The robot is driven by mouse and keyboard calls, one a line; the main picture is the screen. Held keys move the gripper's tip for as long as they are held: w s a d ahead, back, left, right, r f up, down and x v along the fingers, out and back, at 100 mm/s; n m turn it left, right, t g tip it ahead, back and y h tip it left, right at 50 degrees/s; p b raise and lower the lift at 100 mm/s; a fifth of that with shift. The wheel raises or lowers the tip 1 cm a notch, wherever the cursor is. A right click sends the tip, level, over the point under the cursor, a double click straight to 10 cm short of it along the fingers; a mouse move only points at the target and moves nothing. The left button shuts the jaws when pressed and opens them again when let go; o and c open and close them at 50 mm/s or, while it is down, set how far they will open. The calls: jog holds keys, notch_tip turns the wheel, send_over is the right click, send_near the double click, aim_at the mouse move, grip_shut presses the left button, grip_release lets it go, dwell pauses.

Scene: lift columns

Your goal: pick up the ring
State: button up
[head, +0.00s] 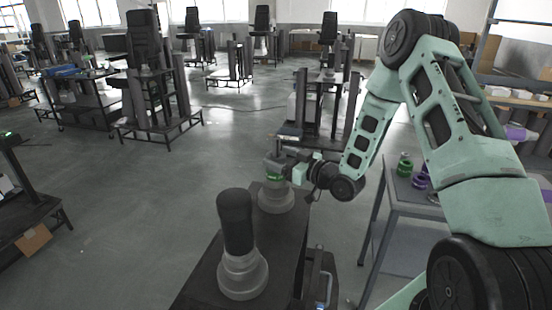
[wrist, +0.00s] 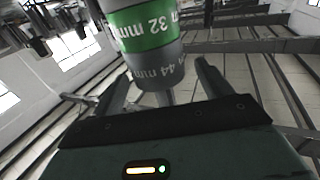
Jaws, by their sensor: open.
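My gripper (head: 276,162) is open at the far post on the dark bench. In the wrist view its two fingers (wrist: 162,85) stand on either side of a stepped grey cylinder. That cylinder carries a green band (wrist: 145,28) marked "32 mm" and a grey part (wrist: 155,70) marked "44 mm". I cannot tell whether the fingers touch it. In the head view the green band (head: 272,177) shows just above a grey stepped base (head: 277,198). Loose green rings (head: 404,165) and purple rings (head: 420,178) lie on the side table. I cannot tell which piece is the task's ring.
A second post with a black top (head: 237,222) and grey stepped base (head: 242,275) stands nearer on the dark bench (head: 200,285). The grey side table (head: 412,204) is at right. Open floor (head: 130,200) lies to the left, with several dark column stands beyond.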

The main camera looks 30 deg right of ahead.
aim_at(271, 153)
jog(key=shift+p+x, duration=0.7)
jog(key=shift+x, duration=1.3)
jog(key=c, duration=1.2)
jog(key=shift+r, duration=0.15)
notch_tip(271, 153, up, 18)
jog(key=b, duration=0.3)
